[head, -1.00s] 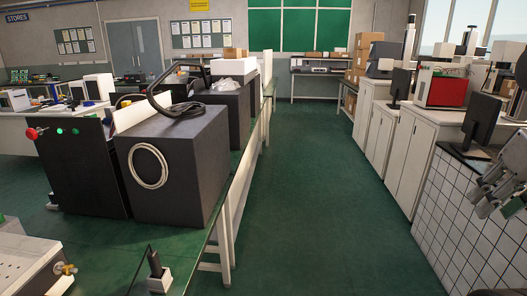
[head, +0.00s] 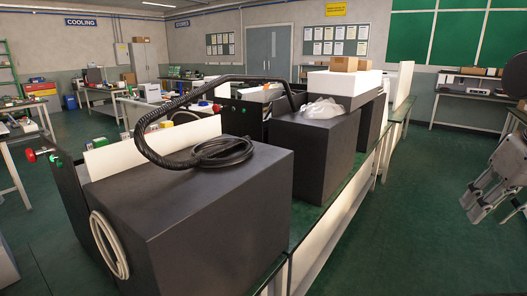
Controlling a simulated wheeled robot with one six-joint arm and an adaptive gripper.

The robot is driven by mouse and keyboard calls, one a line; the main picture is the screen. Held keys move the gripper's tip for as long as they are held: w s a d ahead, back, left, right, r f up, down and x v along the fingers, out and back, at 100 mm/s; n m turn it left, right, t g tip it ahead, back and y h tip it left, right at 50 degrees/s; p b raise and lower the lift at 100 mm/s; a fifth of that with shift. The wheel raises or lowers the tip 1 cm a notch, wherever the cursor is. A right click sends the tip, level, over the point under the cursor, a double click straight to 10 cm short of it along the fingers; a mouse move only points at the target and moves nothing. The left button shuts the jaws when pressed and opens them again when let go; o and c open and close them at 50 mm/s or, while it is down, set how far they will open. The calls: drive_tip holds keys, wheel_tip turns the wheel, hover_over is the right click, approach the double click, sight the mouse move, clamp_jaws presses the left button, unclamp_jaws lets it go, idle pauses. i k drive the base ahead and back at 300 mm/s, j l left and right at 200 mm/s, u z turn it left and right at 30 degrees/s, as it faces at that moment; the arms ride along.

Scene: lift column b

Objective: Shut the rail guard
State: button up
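I cannot pick out a rail guard for certain in this view. White upright panels stand along the bench row: one (head: 150,147) behind the nearest black box and one (head: 400,85) at the far end. My gripper (head: 474,208) hangs at the right edge, over the green floor, with grey fingers pointing down and left. It is well apart from the bench and touches nothing that I can see. Its fingers overlap from this angle, so I cannot tell whether they are open or shut.
A large black box (head: 205,215) with a coiled black hose (head: 222,152) fills the near bench. Another black box (head: 312,150) stands behind it. A red knob (head: 30,156) sticks out at left. Green floor (head: 420,225) is clear right of the bench.

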sight(266, 87)
drive_tip(key=i+l+u, duration=0.25)
drive_tip(key=l, duration=0.15)
drive_tip(key=l+u, duration=0.2)
drive_tip(key=l, duration=0.2)
drive_tip(key=i+l+u, duration=0.25)
drive_tip(key=l, duration=0.2)
drive_tip(key=l+u, duration=0.2)
drive_tip(key=l, duration=0.25)
